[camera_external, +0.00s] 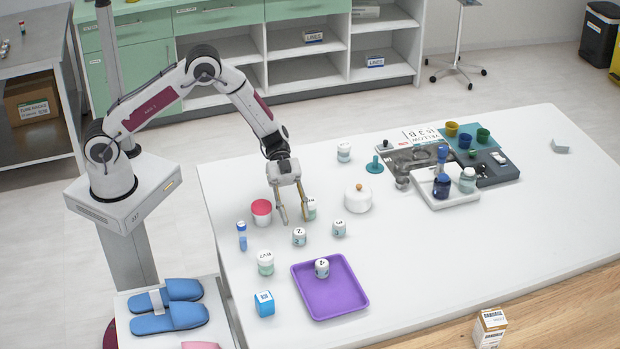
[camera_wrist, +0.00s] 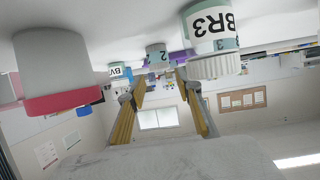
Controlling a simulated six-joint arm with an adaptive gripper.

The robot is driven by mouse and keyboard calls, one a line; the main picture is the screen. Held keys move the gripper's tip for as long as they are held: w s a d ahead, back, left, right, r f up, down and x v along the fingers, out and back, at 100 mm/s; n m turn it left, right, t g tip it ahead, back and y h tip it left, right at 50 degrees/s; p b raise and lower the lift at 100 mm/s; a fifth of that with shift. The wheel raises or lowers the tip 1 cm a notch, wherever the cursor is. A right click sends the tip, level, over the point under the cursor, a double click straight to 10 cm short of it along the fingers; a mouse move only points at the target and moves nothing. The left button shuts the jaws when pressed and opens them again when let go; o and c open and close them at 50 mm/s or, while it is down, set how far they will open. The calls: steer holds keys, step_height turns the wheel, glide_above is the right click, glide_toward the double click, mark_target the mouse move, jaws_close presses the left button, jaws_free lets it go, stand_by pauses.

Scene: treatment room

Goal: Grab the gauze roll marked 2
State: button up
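The gauze roll marked 2 (camera_external: 299,238) is a small white roll with a pale blue-green band, upright on the white table. It also shows upside down in the wrist view (camera_wrist: 157,55), beyond and roughly between my fingertips. My gripper (camera_external: 294,219) is open and empty, pointing down, low over the table just behind the roll. Its two yellowish fingers also show in the wrist view (camera_wrist: 159,82). The roll marked 4 (camera_external: 322,268) sits on the purple tray (camera_external: 352,296).
A pink-and-white cup (camera_external: 262,212) is to the left. A white lidded pot (camera_external: 358,199) is to the right. A jar marked BV (camera_external: 265,263) stands front left.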

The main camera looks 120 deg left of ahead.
mark_target(299, 230)
steer(key=shift+f+x, duration=0.25)
steer(key=shift+x, duration=1.9)
steer(key=shift+s, duration=0.1)
steer(key=c, duration=0.6)
